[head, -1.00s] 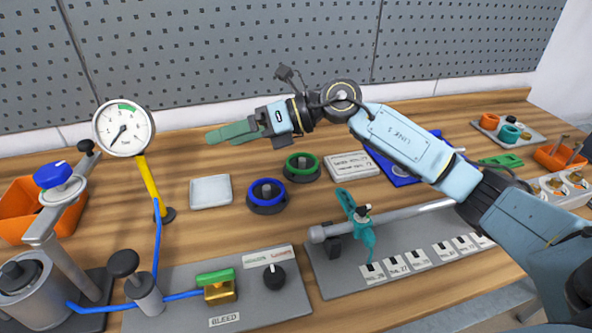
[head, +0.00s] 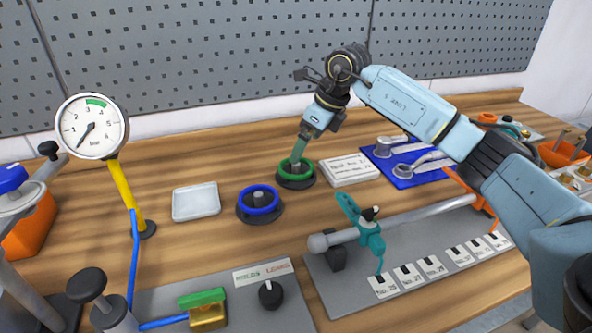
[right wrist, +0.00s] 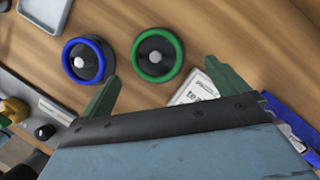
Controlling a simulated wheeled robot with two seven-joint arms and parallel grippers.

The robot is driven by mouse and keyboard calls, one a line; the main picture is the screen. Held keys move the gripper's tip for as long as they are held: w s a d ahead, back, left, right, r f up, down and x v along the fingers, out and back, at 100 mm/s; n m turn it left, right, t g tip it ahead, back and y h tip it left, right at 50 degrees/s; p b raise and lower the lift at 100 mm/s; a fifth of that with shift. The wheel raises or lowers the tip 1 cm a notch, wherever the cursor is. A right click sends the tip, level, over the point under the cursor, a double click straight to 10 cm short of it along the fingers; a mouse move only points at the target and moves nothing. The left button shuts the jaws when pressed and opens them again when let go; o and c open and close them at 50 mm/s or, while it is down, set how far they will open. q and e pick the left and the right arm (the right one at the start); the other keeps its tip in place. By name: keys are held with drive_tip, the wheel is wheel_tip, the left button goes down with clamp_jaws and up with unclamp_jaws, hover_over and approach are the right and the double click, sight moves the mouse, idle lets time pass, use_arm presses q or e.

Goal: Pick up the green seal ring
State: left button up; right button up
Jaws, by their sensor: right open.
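The green seal ring (head: 296,169) sits around a dark round holder with a grey centre post, on the table behind and right of the blue ring (head: 258,199). In the right wrist view the green ring (right wrist: 158,54) lies ahead of and between the two fingers, apart from them. My right gripper (head: 297,157) points down just above the green ring in the head view; its green fingers are spread and empty in the right wrist view (right wrist: 165,85). The fingers partly cover the ring's far side in the head view. My left gripper is not in view.
A white tray (head: 196,202) lies left of the blue ring. A printed white block (head: 349,169) stands close right of the green ring. A blue mat (head: 408,172) with metal tools is farther right. A grey rail fixture with a teal clamp (head: 368,235) stands in front.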

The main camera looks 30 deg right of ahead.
drive_tip(key=shift+a+f, duration=0.1)
drive_tip(key=shift+f, duration=0.2)
drive_tip(key=shift+w+a+f, duration=0.1)
drive_tip(key=shift+f, duration=0.25)
drive_tip(key=x, duration=0.2)
drive_tip(key=b+x, duration=0.1)
drive_tip(key=x, duration=0.1)
drive_tip(key=shift+a+f, duration=0.25)
drive_tip(key=shift+f, duration=0.05)
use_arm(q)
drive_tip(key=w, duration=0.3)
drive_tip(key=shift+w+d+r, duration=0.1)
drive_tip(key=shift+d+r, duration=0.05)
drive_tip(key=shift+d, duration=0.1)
use_arm(e)
drive_tip(key=c, duration=1)
drive_tip(key=shift+r, duration=0.1)
drive_tip(key=shift+c, duration=0.2)
